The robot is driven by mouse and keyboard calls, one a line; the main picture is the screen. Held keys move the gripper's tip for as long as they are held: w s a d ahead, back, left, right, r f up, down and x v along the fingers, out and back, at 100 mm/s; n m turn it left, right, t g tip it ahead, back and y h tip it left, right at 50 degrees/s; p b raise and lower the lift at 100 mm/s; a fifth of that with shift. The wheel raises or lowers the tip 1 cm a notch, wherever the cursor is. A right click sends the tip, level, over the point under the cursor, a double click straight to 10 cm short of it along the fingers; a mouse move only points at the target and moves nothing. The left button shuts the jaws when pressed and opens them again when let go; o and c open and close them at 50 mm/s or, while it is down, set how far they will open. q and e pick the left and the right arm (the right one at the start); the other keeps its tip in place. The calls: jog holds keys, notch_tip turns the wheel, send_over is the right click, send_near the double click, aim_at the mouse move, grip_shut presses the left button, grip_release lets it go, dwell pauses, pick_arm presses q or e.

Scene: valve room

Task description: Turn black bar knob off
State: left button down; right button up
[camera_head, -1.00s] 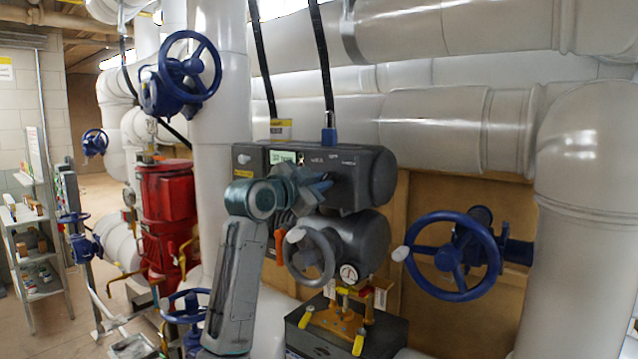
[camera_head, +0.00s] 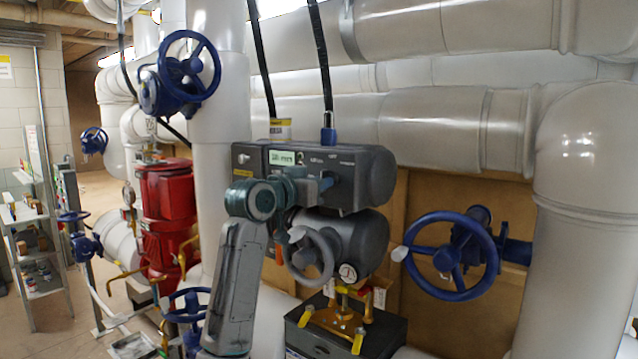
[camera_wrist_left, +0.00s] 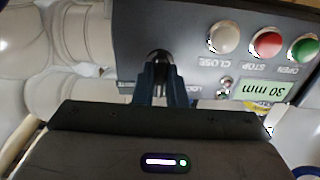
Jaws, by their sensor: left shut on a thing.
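The black bar knob (camera_wrist_left: 160,58) is on the dark grey control panel of the valve actuator (camera_head: 372,180). In the left wrist view it sits between the fingertips of my left gripper (camera_wrist_left: 155,80), partly hidden by them. My left gripper also shows in the head view (camera_head: 326,182), up against the front of the panel and covering the knob there. It is shut on the knob. The knob's exact angle cannot be told. My right gripper is not in view.
In the left wrist view, white, red and green buttons (camera_wrist_left: 267,44) and a small toggle switch (camera_wrist_left: 225,86) sit beside the knob. A grey handwheel (camera_head: 312,256) is just below my gripper. A blue handwheel (camera_head: 452,257) stands to the right, and white pipes (camera_head: 460,120) run behind.

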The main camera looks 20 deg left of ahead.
pick_arm(q)
jog(key=shift+r, duration=0.15)
jog(key=c, duration=1.5)
grip_release()
jog(key=shift+s, duration=0.1)
jog(key=b+v, duration=0.5)
jog(key=v, duration=0.5)
jog(key=shift+s+a, duration=0.15)
jog(key=shift+s, duration=0.15)
